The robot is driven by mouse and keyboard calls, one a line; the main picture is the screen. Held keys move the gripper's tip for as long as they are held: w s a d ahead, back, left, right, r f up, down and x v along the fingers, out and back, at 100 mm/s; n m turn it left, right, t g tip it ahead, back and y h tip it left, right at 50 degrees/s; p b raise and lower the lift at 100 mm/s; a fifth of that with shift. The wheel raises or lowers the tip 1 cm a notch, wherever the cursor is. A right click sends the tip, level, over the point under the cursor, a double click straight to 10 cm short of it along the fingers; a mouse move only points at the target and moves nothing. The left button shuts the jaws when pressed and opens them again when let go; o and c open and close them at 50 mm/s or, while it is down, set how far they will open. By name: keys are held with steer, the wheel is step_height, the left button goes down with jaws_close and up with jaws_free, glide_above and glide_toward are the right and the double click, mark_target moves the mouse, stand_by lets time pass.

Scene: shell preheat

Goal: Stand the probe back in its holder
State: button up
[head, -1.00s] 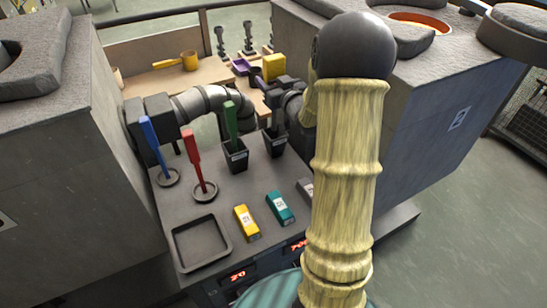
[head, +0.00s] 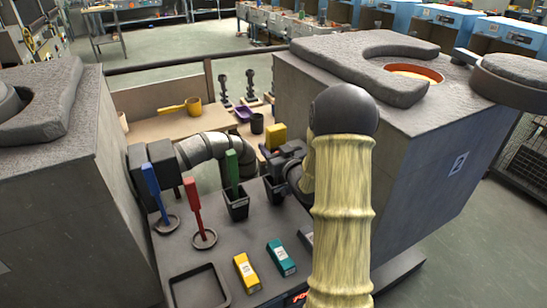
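A blue probe (head: 154,190) and a red probe (head: 195,208) each stand upright in a grey ring base at the left of the bench. A green probe (head: 232,168) stands in a black labelled holder (head: 237,209). A second black holder (head: 274,190) stands just right of it. My gripper (head: 279,166) is directly over and close to this second holder, seen from behind my pale-sleeved arm. Its fingers are small and dark against the holder. I cannot tell whether they grip a probe or touch the holder's rim.
A yellow block (head: 246,272) and a teal block (head: 281,258) lie on the near bench beside a square tray (head: 197,290). Behind are a yellow pan (head: 193,105), a purple scoop (head: 243,114) and a yellow box (head: 276,137). Large grey furnaces flank both sides.

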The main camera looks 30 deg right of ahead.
steer(key=shift+f, duration=1.8)
steer(key=shift+w+f, duration=0.1)
steer(key=shift+f, duration=0.1)
steer(key=o, duration=1)
steer(key=shift+r, duration=0.1)
steer(key=s, duration=0.4)
steer(key=s+b, duration=0.1)
steer(key=s, duration=0.3)
steer(key=s+b, duration=0.1)
steer(key=s, duration=0.3)
steer(key=shift+s+d+r, duration=0.1)
steer(key=shift+d, duration=0.15)
